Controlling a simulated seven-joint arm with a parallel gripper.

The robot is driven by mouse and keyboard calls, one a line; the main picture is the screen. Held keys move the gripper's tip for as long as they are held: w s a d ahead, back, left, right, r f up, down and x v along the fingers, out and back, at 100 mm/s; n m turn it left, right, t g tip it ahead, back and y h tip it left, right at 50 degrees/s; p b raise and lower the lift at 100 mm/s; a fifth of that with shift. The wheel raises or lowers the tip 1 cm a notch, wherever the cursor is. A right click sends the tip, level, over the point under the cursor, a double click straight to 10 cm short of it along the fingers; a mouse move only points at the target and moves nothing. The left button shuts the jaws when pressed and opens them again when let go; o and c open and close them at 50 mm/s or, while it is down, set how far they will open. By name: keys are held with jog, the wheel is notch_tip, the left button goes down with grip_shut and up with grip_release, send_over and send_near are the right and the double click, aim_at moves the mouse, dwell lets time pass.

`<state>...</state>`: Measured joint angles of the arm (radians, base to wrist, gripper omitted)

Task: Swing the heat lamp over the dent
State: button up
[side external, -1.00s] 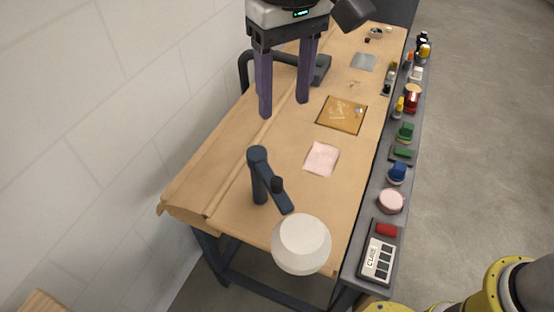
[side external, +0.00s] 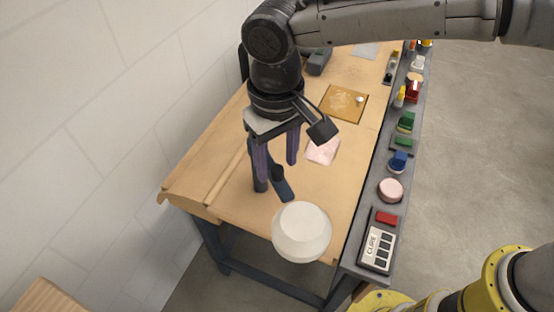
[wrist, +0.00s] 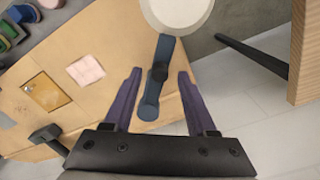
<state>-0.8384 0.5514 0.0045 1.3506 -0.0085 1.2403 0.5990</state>
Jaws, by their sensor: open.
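The heat lamp has a round white shade (side external: 301,231) and a dark blue jointed arm (side external: 284,189) with a black knob. The shade hangs out past the bench's near edge. In the wrist view the lamp arm (wrist: 152,97) runs between my fingers and the shade (wrist: 177,10) is at the top. My gripper (side external: 276,172), with purple fingers, is open above or around the lamp arm; I cannot tell if it touches. It hides part of the lamp's post in the side view. An amber square panel (side external: 343,103) with pale marks lies farther up the bench; a dent is not clearly visible.
A pink cloth (side external: 322,152) lies between lamp and panel. A grey ledge along the right side holds several coloured items and a control box marked CURE (side external: 379,243). A dark clamp-like fixture (side external: 319,61) stands at the far left.

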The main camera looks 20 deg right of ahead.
jog(key=shift+f, duration=0.5)
grip_shut()
dwell(1.2)
